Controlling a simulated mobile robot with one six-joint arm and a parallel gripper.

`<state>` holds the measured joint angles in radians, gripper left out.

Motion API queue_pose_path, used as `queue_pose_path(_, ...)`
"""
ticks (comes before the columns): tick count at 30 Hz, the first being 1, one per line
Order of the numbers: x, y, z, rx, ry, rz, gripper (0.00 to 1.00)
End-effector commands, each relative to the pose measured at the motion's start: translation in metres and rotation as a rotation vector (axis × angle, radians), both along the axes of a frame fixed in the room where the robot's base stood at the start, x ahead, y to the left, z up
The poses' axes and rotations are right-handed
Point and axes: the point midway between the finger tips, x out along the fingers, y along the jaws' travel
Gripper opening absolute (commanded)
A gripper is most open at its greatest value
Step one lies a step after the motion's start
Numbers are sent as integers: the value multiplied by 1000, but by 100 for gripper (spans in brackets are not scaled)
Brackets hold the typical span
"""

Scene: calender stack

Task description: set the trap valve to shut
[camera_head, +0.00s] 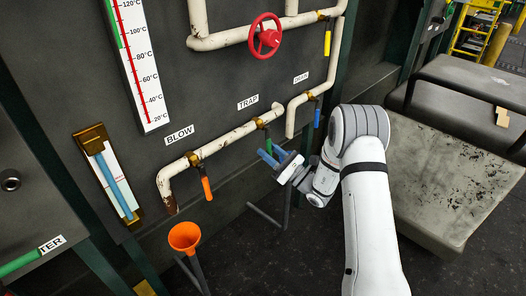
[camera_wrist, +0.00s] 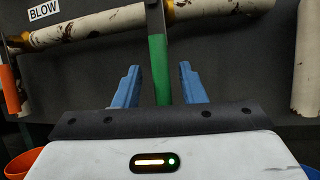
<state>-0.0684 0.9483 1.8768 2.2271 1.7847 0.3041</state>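The trap valve's green handle (camera_head: 267,143) hangs down from the pale pipe below the TRAP label (camera_head: 248,102), across the pipe's run. In the wrist view the green handle (camera_wrist: 158,70) hangs straight down between my blue fingers. My gripper (camera_head: 270,158) is open at the lower end of the handle. It also shows in the wrist view (camera_wrist: 158,88), with a gap on each side of the handle. The handle's lowest part is hidden behind the gripper body in the wrist view.
The BLOW valve's orange handle (camera_head: 206,188) hangs to the left, above an orange funnel (camera_head: 185,236). The DRAIN valve's blue handle (camera_head: 317,117) hangs to the right. A red wheel (camera_head: 265,36) and a yellow handle (camera_head: 327,43) are above. A worn bench (camera_head: 440,170) stands at right.

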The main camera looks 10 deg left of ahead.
Motion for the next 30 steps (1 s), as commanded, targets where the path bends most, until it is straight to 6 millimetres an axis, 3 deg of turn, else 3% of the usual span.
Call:
queue_pose_path(15, -31, -59, -29, 1, 4, -3, 37)
queue_pose_path(30, -33, -62, -30, 0, 2, -1, 37)
